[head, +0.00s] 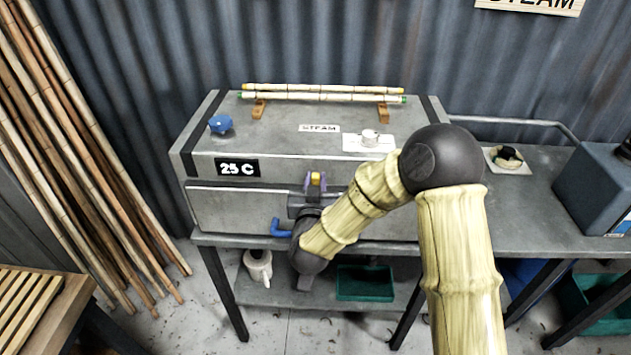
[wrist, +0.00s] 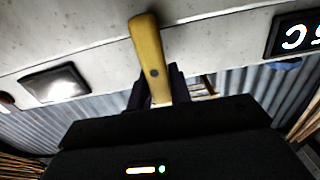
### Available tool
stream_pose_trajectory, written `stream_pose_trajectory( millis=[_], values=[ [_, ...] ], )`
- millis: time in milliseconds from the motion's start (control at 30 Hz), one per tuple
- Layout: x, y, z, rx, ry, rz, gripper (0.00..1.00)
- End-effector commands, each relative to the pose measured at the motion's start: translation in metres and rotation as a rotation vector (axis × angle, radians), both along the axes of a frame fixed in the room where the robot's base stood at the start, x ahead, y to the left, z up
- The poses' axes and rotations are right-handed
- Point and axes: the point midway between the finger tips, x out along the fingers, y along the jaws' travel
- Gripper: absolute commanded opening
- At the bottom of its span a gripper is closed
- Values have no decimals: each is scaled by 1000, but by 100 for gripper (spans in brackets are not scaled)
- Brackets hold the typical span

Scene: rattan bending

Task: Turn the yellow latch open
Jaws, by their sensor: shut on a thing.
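The yellow latch (head: 315,178) is on the front of the grey steam box, near the top edge of its front door (head: 240,208). In the wrist view the latch (wrist: 149,50) is a long yellow bar with a dark pivot dot, lying nearly upright in the picture with a slight tilt. My gripper (head: 315,184) is at the latch, its dark fingers on either side of the bar. In the wrist view my gripper (wrist: 157,88) is shut on the lower part of the bar. My arm hides part of the door.
A blue handle (head: 281,229) sits low on the door, left of my wrist. A 25 C display (head: 238,167) and a blue knob (head: 220,124) are on the box. Rattan poles (head: 325,97) rest on top. Several tall poles (head: 75,150) lean at left.

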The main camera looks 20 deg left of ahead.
Motion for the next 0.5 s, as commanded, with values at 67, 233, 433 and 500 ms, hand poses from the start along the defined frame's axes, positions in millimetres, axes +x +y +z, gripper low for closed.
stream_pose_trajectory(
  millis=[67, 233, 433, 500],
  values=[
    [0, 0, -1, 6, 1, 0, 0],
    [0, -1, -2, 40, 9, -1, 0],
    [1, -4, -4, 131, 29, -1, 0],
    [1, -5, -5, 177, 39, -1, 0]
  ],
)
